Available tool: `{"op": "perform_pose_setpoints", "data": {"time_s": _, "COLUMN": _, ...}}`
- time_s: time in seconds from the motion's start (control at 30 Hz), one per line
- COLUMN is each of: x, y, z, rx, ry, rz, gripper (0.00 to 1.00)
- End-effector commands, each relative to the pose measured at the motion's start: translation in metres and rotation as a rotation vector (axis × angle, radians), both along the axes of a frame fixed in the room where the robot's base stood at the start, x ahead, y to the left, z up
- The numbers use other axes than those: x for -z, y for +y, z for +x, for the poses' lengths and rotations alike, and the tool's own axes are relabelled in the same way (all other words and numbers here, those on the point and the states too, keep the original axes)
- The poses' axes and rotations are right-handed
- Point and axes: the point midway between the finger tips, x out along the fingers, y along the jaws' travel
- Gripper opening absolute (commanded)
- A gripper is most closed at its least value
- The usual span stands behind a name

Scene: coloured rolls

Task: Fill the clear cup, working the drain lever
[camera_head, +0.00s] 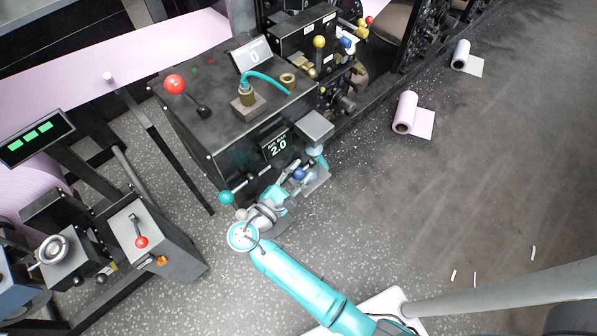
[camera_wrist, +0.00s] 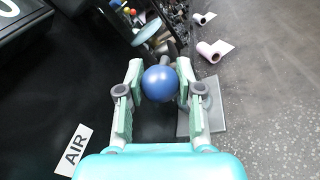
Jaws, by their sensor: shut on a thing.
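My gripper (camera_wrist: 159,77) is shut on a blue ball knob (camera_wrist: 159,84), one finger on each side. In the head view my gripper (camera_head: 293,178) and the blue knob (camera_head: 299,174) are at the front of the black machine. Just behind the knob is a grey block (camera_head: 314,125) with a teal part (camera_head: 318,157) below it. A flat grey plate (camera_head: 318,184) lies low beside my gripper; it also shows in the wrist view (camera_wrist: 210,117). I cannot make out a clear cup. The knob's stem is mostly hidden.
An AIR label (camera_wrist: 73,150) is at lower left in the wrist view. A pink roll (camera_head: 405,113) lies on open floor to the right.

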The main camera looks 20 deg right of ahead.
Motion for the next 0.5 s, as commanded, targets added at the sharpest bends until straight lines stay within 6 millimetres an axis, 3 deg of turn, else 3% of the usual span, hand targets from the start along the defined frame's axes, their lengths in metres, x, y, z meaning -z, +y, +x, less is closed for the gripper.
{"op": "perform_pose_setpoints", "data": {"time_s": 0.5, "x": -0.0076, "y": -0.0011, "z": 0.0002, "rx": 0.001, "ry": 0.052, "rz": 0.158, "gripper": 0.01}}
